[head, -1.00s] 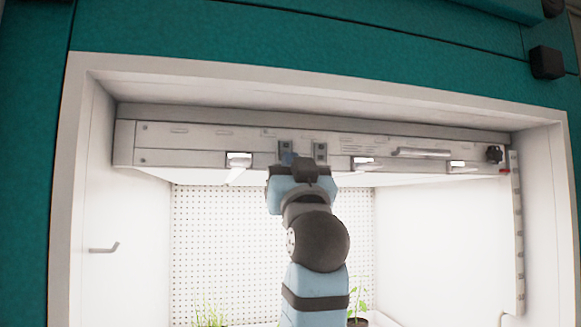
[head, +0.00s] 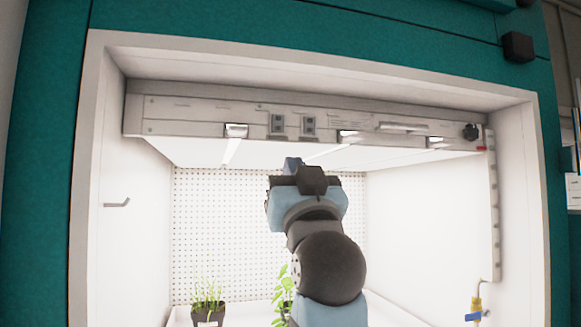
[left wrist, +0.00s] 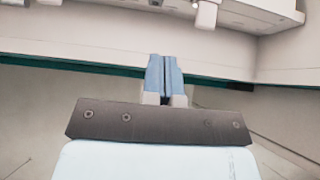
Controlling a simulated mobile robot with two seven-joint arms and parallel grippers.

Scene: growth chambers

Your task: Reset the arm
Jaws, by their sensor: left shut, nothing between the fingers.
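My left arm reaches up into the open growth chamber in the head view, with its left gripper (head: 292,164) below the light panel's (head: 200,115) front face. In the left wrist view the two blue fingers of the left gripper (left wrist: 164,78) are together, shut with nothing between them. The gripper is apart from the panel and its two small switches (head: 293,124). My arm hides part of the chamber's back wall and floor. My right gripper is not in view.
A potted grass-like plant (head: 208,301) and a leafy plant (head: 284,291) stand on the chamber floor. A hook (head: 117,204) is on the left wall. A yellow and blue valve (head: 476,301) is at the right. The white chamber frame (head: 85,185) surrounds the opening.

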